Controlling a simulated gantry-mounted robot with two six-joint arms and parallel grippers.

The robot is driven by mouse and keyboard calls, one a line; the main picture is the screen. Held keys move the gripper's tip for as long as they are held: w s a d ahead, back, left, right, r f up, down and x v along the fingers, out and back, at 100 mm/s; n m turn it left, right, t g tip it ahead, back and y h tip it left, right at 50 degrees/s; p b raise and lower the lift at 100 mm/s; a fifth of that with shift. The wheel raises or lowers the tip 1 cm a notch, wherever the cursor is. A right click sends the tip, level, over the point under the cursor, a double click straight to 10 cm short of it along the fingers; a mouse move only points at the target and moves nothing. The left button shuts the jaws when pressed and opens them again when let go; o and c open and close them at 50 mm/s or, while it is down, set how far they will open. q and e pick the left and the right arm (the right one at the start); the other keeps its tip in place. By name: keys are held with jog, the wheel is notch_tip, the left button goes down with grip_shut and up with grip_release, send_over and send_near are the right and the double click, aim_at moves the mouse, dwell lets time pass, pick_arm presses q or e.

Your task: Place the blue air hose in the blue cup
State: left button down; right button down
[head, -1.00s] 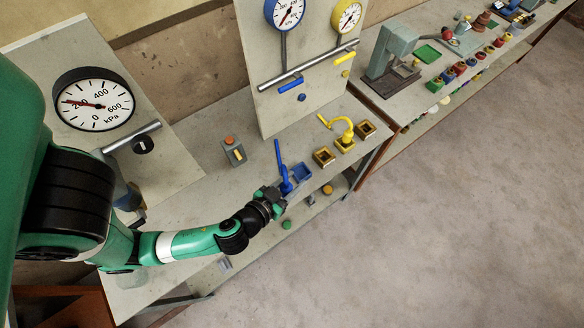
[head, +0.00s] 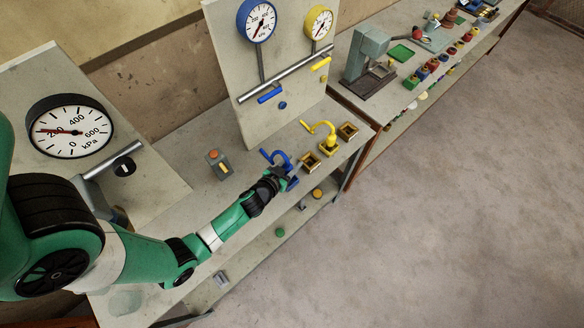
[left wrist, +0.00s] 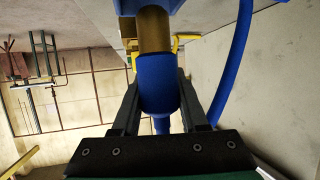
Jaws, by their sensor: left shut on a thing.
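The blue air hose (head: 277,156) stands with its curved tube raised at the front middle of the bench. My left gripper (head: 279,176) is at it from the front left. In the left wrist view the two fingers of my left gripper (left wrist: 158,92) are shut on the thick blue body of the blue air hose (left wrist: 158,78), with a brass section above it and the blue tube to the right. The blue cup (head: 293,183) is a small square holder just right of the gripper, mostly hidden by it and the hose. I cannot tell whether the hose touches the cup. My right gripper is not in view.
The yellow hose (head: 327,138) stands in a brass-coloured square cup to the right. Other such cups (head: 310,163) (head: 348,131) are beside it. A box with an orange button (head: 217,164) stands behind left. A gauge panel (head: 232,75) rises at the back.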

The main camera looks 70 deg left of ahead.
pick_arm(q)
jog(key=shift+f+b, duration=0.9)
jog(key=shift+f, duration=0.6)
jog(key=shift+f, duration=0.15)
jog(key=shift+c, duration=2.2)
grip_release()
